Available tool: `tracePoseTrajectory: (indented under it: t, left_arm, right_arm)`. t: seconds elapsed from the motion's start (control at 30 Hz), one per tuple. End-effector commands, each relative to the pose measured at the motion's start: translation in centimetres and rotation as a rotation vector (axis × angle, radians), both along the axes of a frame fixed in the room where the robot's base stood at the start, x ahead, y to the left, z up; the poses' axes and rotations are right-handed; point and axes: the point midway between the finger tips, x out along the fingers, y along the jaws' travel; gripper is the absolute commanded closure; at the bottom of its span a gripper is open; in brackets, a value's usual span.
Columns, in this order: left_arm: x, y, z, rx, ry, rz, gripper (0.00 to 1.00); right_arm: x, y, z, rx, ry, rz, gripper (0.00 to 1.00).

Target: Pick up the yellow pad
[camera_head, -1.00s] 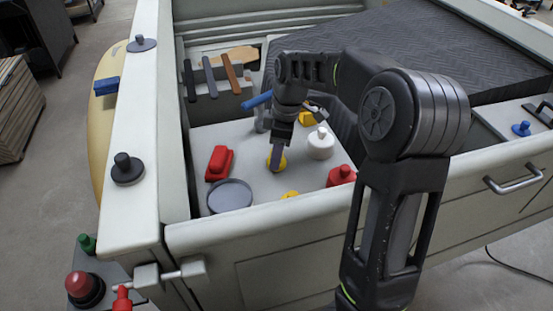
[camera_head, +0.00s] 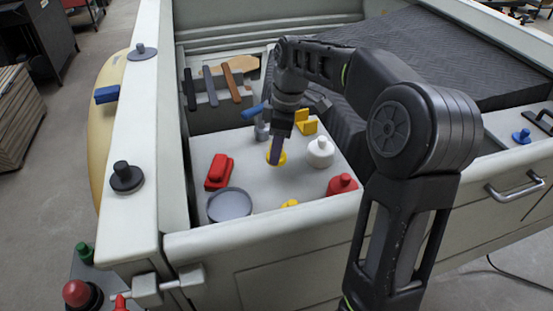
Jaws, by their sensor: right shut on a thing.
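The yellow pad (camera_head: 282,159) is a small round piece on the light grey work surface in the middle of the view. My right gripper (camera_head: 276,155) points down onto it and is shut on it, with the fingers hiding most of its middle. I cannot tell whether the pad touches the surface or is just above it. My left gripper is not in view.
Close by are a white bottle-like piece (camera_head: 320,152), a yellow bracket (camera_head: 308,126), a red block (camera_head: 218,172), a grey round dish (camera_head: 230,205), a red bottle (camera_head: 342,185) and another yellow piece (camera_head: 290,204). Pale walls (camera_head: 270,237) enclose the surface.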

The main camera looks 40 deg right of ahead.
Motion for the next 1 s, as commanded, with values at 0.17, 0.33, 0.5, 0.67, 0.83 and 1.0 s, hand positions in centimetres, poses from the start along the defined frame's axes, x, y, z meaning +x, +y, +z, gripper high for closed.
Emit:
tracePoseTrajectory:
  t: [0.17, 0.33, 0.5, 0.67, 0.83, 1.0]
  left_arm:
    - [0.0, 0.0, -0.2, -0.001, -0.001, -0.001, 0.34]
    - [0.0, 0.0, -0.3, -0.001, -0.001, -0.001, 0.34]
    - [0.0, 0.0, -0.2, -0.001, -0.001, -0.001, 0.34]
    - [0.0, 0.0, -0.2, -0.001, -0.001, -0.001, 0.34]
    - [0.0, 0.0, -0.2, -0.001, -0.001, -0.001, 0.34]
    - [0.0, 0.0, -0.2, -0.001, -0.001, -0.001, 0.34]
  right_arm:
    - [0.1, 0.0, 3.4, -0.002, -0.004, 0.0, 1.0]
    - [0.0, 0.0, 5.0, -0.001, -0.001, 0.001, 1.0]
    - [0.0, 0.0, 5.2, -0.001, 0.0, 0.0, 1.0]
    - [0.0, 0.0, 5.2, -0.001, 0.001, 0.0, 1.0]
    - [0.0, 0.0, 5.1, -0.001, 0.001, 0.0, 1.0]
    - [0.0, 0.0, 5.1, -0.001, 0.001, 0.0, 1.0]
